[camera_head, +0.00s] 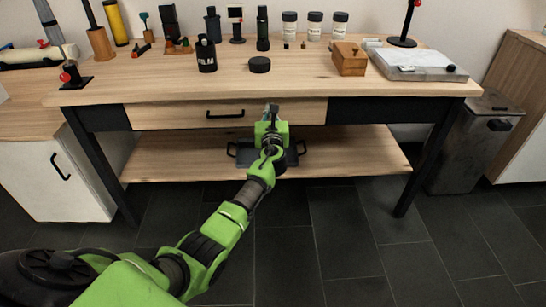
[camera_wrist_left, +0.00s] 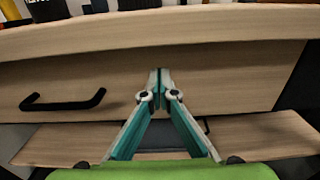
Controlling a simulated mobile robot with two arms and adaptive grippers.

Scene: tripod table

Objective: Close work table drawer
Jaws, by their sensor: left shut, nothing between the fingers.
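The work table (camera_head: 390,90) has a light wooden drawer (camera_head: 165,116) under its top, with a black bar handle (camera_head: 225,114). The drawer front looks nearly flush with the black frame; I cannot tell if a small gap is left. In the left wrist view the drawer front (camera_wrist_left: 225,75) spans most of the picture, with the handle (camera_wrist_left: 62,101) at left. My left gripper (camera_head: 271,108) is shut and empty, its fingertips (camera_wrist_left: 160,74) pointing at the drawer front right of the handle. They are at or very near the wood; contact is unclear. My right gripper is not in view.
Jars, bottles, a wooden box (camera_head: 349,60) and a grey device (camera_head: 415,65) stand on the tabletop. A dark tray with handles (camera_head: 240,154) sits on the lower shelf (camera_head: 345,155) behind my arm. A metal bin (camera_head: 470,145) stands at right. The floor in front is clear.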

